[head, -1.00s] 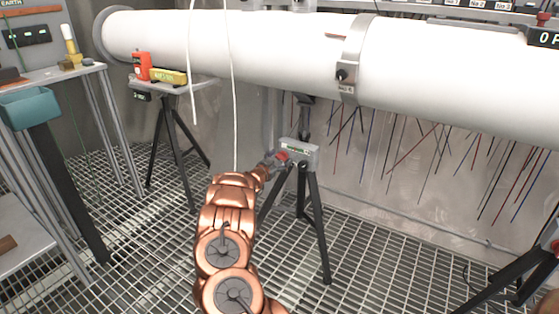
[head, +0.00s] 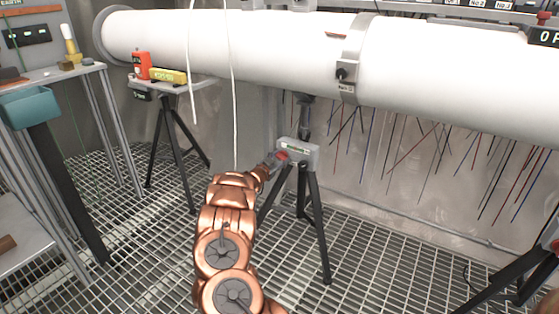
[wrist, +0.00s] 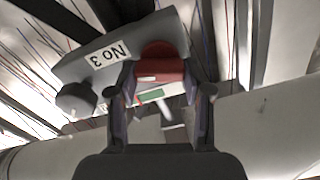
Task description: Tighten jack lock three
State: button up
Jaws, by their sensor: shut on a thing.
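The number three jack is a grey head block (head: 300,150) on a black tripod under the white pipe (head: 250,45). Its "No 3" label shows upside down on the block in the wrist view (wrist: 75,68). A red lock knob (wrist: 160,68) sticks out from the block and also shows in the head view (head: 282,156). My gripper (wrist: 164,88) is shut on the red knob, one finger on each side of it. In the head view my gripper (head: 273,160) reaches the block's left end. The fingertip contact is partly hidden.
A dark round knob (wrist: 76,100) sits beside the label in the wrist view. A white cable (head: 233,100) hangs just behind my arm. Another tripod stand (head: 170,130) is at the left, and a further one (head: 515,275) at the lower right.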

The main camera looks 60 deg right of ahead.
jog(key=m+b, duration=0.3)
jog(key=shift+f+m, duration=0.3)
jog(key=shift+f, duration=0.05)
jog(key=m+b, duration=0.9)
jog(key=b, duration=0.1)
jog(key=shift+f, duration=0.15)
jog(key=shift+m+b, duration=0.45)
jog(key=shift+m, duration=0.15)
jog(key=o, duration=1.2)
jog(key=shift+s+r, duration=0.1)
jog(key=shift+r, duration=0.1)
jog(key=shift+c, duration=0.2)
jog(key=shift+a, duration=0.1)
